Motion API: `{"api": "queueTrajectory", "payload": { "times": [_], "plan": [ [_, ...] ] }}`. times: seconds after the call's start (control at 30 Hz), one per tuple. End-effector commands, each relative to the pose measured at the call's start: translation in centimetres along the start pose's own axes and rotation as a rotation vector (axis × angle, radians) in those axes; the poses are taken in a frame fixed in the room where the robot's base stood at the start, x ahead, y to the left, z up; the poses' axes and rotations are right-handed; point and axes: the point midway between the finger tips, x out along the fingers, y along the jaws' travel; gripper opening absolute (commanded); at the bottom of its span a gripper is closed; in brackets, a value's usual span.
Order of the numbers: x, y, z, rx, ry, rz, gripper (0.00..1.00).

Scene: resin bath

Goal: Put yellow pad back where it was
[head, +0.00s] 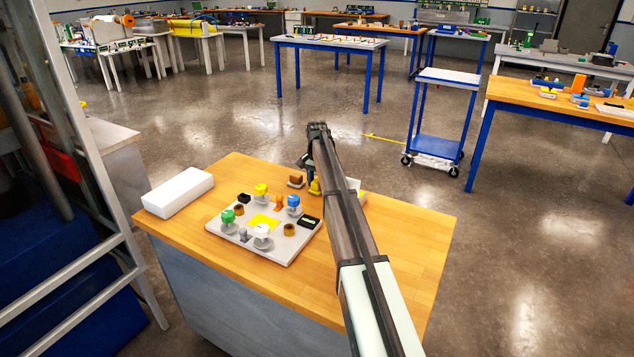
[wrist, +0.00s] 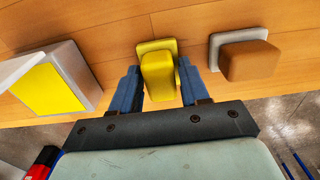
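A yellow block on a flat yellow base (wrist: 157,75) stands between the fingers of my gripper (wrist: 158,88) in the wrist view. My fingers are apart on either side of it, with a thin gap at the right finger. In the head view the yellow block (head: 315,187) shows beside my gripper (head: 308,160), near the table's far edge. A flat yellow square (head: 263,222) lies in the middle of the grey board (head: 290,252). I cannot tell which yellow thing is the pad.
A brown block on a grey base (wrist: 248,58) stands to the right. A pale block with a yellow face (wrist: 45,88) is to the left. The board holds several coloured knobs. A white box (head: 178,192) lies at the table's left. The table's right side is clear.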

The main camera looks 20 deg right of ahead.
Motion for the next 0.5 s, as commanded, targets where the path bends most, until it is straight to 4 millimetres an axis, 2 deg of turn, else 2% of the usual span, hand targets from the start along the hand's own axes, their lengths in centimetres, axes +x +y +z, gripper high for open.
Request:
{"api": "queueTrajectory", "payload": {
  "times": [0.03, 0.17, 0.5],
  "plan": [
    [0.01, -0.01, 0.00, 0.000, 0.000, 0.000, 0.50],
    [0.01, -0.01, 0.01, 0.000, 0.000, 0.000, 0.63],
    [-0.47, -0.02, -0.02, 0.000, 0.000, -0.001, 0.63]
  ]
}}
